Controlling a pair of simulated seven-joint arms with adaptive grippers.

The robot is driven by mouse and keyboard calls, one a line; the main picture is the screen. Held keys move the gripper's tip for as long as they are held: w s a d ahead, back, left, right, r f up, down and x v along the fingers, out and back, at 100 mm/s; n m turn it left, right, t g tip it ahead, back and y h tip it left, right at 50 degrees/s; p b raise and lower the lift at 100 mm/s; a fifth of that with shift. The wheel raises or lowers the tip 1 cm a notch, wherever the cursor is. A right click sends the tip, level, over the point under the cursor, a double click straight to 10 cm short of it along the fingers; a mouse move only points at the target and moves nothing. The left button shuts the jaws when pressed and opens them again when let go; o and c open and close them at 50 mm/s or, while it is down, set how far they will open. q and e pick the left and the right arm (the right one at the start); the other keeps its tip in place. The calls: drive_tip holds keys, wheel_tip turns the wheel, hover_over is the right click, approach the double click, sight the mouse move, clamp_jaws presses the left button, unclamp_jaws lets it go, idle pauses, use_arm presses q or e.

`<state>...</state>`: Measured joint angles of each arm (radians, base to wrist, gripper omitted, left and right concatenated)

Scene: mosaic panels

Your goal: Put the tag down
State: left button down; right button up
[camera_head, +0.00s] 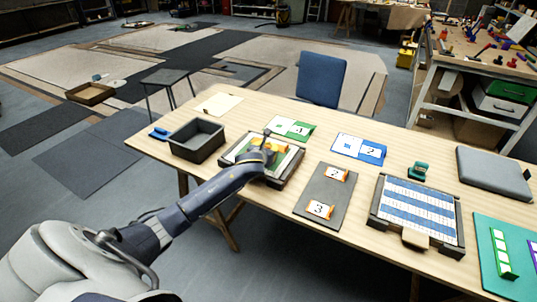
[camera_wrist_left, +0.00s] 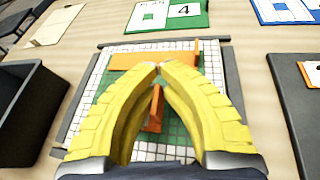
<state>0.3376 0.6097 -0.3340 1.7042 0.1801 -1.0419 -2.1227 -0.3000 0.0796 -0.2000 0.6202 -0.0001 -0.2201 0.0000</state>
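My left gripper (camera_head: 264,152) is over the gridded panel (camera_head: 236,157) on the wooden table. In the left wrist view its yellow fingers (camera_wrist_left: 160,70) come together at the tips. An orange tag (camera_wrist_left: 153,110) shows in the gap between them, low over the panel's green and white grid; the fingers hide part of it, and I see no number on it. Another orange piece (camera_wrist_left: 125,61) lies across the panel behind the fingertips. Orange tags marked 2 (camera_head: 335,173) and 3 (camera_head: 319,209) stand on a grey mat (camera_head: 322,190) to the right. My right gripper is out of view.
An empty dark bin (camera_head: 196,141) stands left of the panel. A green card marked 4 (camera_head: 291,128) and a blue card marked 2 (camera_head: 358,148) lie behind. A blue-and-white gridded panel (camera_head: 415,210) is at the right. A blue chair (camera_head: 321,80) stands beyond the table.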

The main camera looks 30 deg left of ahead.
use_arm(q)
drive_tip(key=shift+f, duration=1.55)
drive_tip(key=shift+f, duration=0.15)
drive_tip(key=c, duration=1.6)
unclamp_jaws()
drive_tip(key=shift+f, duration=0.1)
drive_tip(key=shift+s+d+r, duration=0.15)
drive_tip(key=shift+r, duration=0.1)
drive_tip(key=v, duration=1.1)
drive_tip(key=shift+s, duration=0.35)
drive_tip(key=shift+r, duration=0.1)
